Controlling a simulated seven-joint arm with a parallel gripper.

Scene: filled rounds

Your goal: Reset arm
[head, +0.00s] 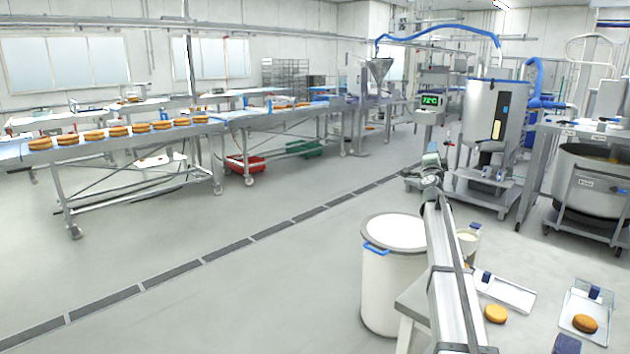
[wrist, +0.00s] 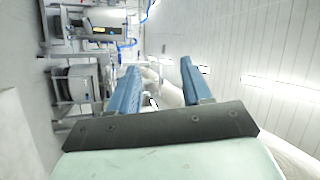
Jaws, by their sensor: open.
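My gripper shows in the wrist view (wrist: 159,68) with two blue ribbed fingers spread apart and nothing between them. In the head view my arm rises from the bottom edge and reaches out over the floor, with its end high and clear of the work table. A filled round (head: 585,324) lies on the right metal tray (head: 573,337). Another filled round (head: 496,313) lies beside the left metal tray (head: 517,297), partly near my arm. My gripper is well away from both rounds.
A white drum (head: 385,295) with a blue handle stands left of my arm, and a small bucket (head: 468,243) stands right of it. A conveyor (head: 100,145) with several rounds runs at the left. A steel machine (head: 490,115) stands ahead. The middle floor is clear.

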